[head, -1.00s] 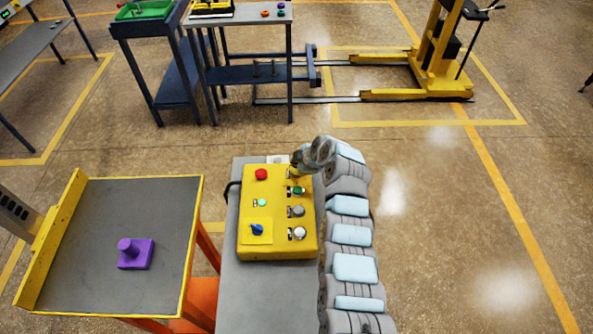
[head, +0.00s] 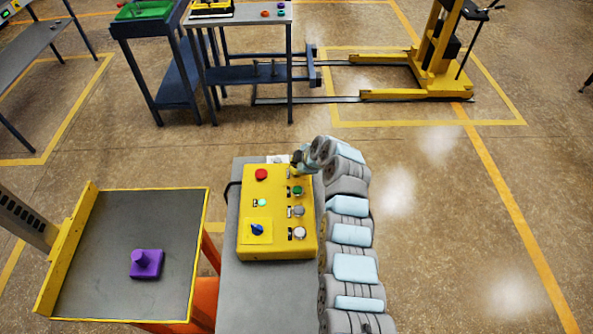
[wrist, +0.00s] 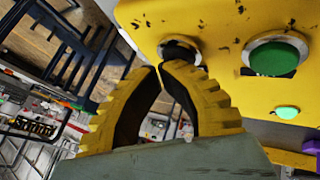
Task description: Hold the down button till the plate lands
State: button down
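The plate (head: 100,290) is a dark grey platform with yellow edges at the left of the head view. A purple block with a knob (head: 146,264) stands on it. The yellow control box (head: 277,215) stands on a grey stand right of the plate. My gripper (head: 294,166) is at the box's far right corner. In the wrist view my gripper (wrist: 166,66) has its fingertips together, with nothing held. The tips overlap a dark button in a metal ring (wrist: 191,50); whether it is pressed in is hidden. A green button (wrist: 275,58) is right of it.
The box also carries a red button (head: 261,174), a small lit green lamp (head: 262,202), a blue switch (head: 257,229), and grey and white buttons. A table (head: 238,75) and a yellow lift (head: 436,65) stand at the back. The right floor is clear.

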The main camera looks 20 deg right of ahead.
jog(key=shift+r, duration=0.1)
dwell(0.7)
jog(key=shift+r, duration=0.65)
jog(key=shift+r, duration=0.15)
jog(key=shift+r, duration=2.4)
jog(key=shift+s+r, duration=0.1)
